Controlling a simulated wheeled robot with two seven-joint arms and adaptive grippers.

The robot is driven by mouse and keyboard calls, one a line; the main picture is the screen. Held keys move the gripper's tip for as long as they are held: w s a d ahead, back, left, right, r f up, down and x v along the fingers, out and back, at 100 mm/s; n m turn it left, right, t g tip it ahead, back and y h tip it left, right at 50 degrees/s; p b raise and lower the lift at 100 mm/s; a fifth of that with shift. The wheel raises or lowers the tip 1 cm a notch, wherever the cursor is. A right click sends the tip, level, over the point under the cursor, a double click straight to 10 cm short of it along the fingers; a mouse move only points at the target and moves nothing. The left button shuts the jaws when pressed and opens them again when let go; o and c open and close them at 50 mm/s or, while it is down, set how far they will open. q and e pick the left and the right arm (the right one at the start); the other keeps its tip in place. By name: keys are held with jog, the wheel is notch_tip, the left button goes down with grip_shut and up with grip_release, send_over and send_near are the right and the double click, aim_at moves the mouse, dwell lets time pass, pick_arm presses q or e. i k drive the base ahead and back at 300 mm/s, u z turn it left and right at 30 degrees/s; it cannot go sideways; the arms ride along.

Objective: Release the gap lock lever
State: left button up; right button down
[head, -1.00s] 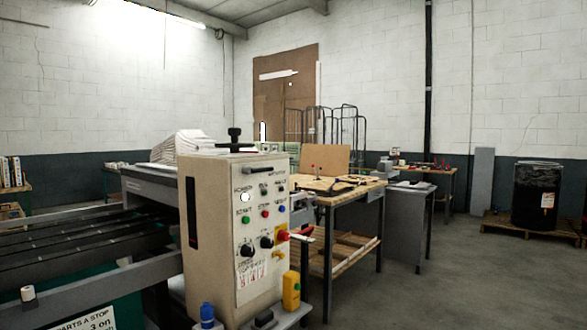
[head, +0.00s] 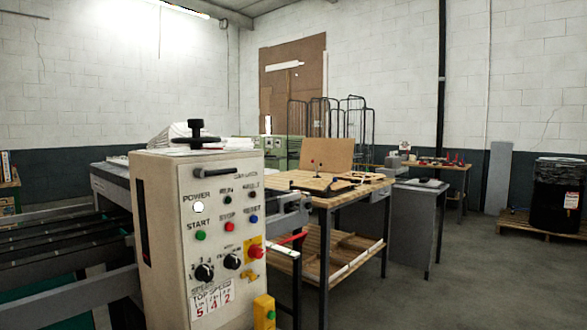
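The machine's cream control cabinet (head: 165,245) stands left of centre in the head view, with its button panel facing me. A black lever (head: 223,172) lies roughly level near the panel's top edge, beside a small label that seems to read "GAP LOCK". A black T-shaped knob (head: 195,135) stands upright on top of the cabinet. Neither of my grippers is in view, and nothing touches the lever.
The panel carries a white power lamp (head: 198,207), coloured buttons, black dials and a red emergency stop (head: 254,250). A yellow box (head: 264,311) is at its lower right. A wooden workbench (head: 318,196) stands behind to the right. Floor (head: 470,280) at the right is clear.

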aim_at(204, 174)
jog(key=z, duration=0.25)
jog(key=i, duration=0.7)
jog(key=u, duration=0.6)
jog(key=i, duration=0.7)
jog(key=u, duration=0.6)
